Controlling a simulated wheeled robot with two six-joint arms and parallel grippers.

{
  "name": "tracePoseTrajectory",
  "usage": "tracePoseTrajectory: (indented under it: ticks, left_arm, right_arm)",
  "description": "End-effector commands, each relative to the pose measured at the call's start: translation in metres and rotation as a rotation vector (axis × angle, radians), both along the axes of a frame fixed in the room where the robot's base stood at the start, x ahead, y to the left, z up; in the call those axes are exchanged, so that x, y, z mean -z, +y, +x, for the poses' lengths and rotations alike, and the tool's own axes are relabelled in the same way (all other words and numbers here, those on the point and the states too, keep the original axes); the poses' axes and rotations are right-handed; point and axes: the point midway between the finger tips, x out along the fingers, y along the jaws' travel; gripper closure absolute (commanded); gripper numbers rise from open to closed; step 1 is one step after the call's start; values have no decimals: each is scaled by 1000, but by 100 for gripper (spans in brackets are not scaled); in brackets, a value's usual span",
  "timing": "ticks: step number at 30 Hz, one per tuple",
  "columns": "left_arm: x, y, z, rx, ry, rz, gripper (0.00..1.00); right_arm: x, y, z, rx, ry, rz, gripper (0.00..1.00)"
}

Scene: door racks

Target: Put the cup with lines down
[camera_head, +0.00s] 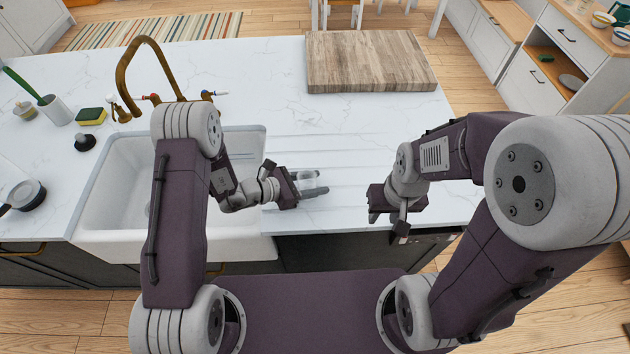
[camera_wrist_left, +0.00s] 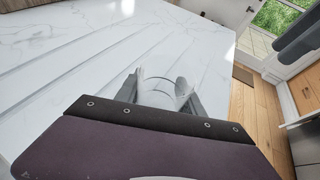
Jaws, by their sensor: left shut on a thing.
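My left gripper (camera_head: 311,186) is shut on a clear glass cup (camera_head: 308,175) over the grooved part of the counter (camera_head: 345,150), to the right of the sink. The cup also shows faintly between the fingers in the left wrist view (camera_wrist_left: 163,88). It is see-through, so its lines and its exact outline are hard to make out. I cannot tell whether it touches the counter. My right gripper (camera_head: 400,232) points down at the counter's front edge, apart from the cup; its finger gap is not clear.
The white sink (camera_head: 115,190) with a brass faucet (camera_head: 150,45) lies to the left. A wooden board (camera_head: 368,62) lies at the back. A sponge (camera_head: 90,116) and a small pan (camera_head: 27,195) are on the far left. The counter between cup and board is clear.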

Motion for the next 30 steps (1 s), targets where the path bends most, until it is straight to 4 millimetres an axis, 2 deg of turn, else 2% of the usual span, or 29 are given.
tracePoseTrajectory:
  ticks: [10,11,13,21,25,30]
  left_arm:
    - [5,0,0,0,-1,-1,97]
    - [5,0,0,0,-1,-1,52]
    - [3,0,0,0,-1,-1,33]
    - [3,0,0,0,-1,-1,33]
    - [-4,1,0,-1,-2,0,33]
    - [-13,30,-11,-6,-3,0,33]
  right_arm:
    - [6,0,0,0,0,0,64]
    - [6,0,0,0,0,0,64]
    - [4,0,0,0,0,0,64]
    - [4,0,0,0,0,0,64]
    - [-3,0,0,0,0,0,64]
    - [6,0,0,0,0,0,64]
